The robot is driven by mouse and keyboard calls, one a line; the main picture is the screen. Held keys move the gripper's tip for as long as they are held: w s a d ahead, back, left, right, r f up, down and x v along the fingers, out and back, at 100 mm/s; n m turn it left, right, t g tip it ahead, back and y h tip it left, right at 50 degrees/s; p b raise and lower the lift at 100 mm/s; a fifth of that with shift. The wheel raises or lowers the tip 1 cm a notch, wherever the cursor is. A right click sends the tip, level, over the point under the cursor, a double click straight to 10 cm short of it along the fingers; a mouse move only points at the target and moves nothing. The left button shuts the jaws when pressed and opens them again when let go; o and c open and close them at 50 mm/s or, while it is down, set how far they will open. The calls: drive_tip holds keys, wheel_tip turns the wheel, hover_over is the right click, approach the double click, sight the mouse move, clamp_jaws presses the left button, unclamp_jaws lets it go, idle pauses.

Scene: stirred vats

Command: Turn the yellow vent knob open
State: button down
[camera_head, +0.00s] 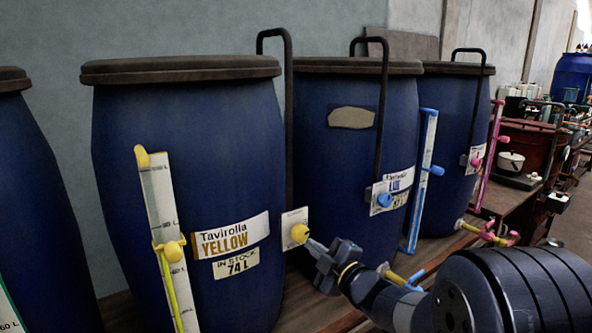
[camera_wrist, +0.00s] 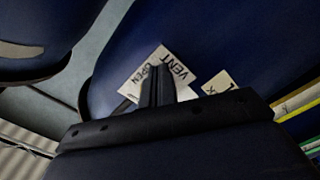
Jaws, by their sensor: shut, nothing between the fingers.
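The yellow vent knob (camera_head: 299,233) sits on a white plate (camera_head: 289,217) on the right side of the blue vat (camera_head: 190,130) labelled Tavirolla YELLOW. My gripper (camera_head: 309,242) comes in from the lower right, with its tips at the knob's right edge; I cannot tell whether they touch. In the wrist view my gripper (camera_wrist: 157,82) has its fingers together and empty, in front of the plate (camera_wrist: 150,65) reading OPEN and VENT. The knob itself is hidden there behind the fingers.
A black pipe (camera_head: 289,120) rises above the plate. A gauge strip with yellow knobs (camera_head: 160,220) stands on the same vat. The vat with blue fittings (camera_head: 345,150) is close behind my gripper; another with pink fittings (camera_head: 450,130) stands farther right.

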drive_tip(key=v, duration=0.6)
drive_tip(key=shift+d, duration=0.1)
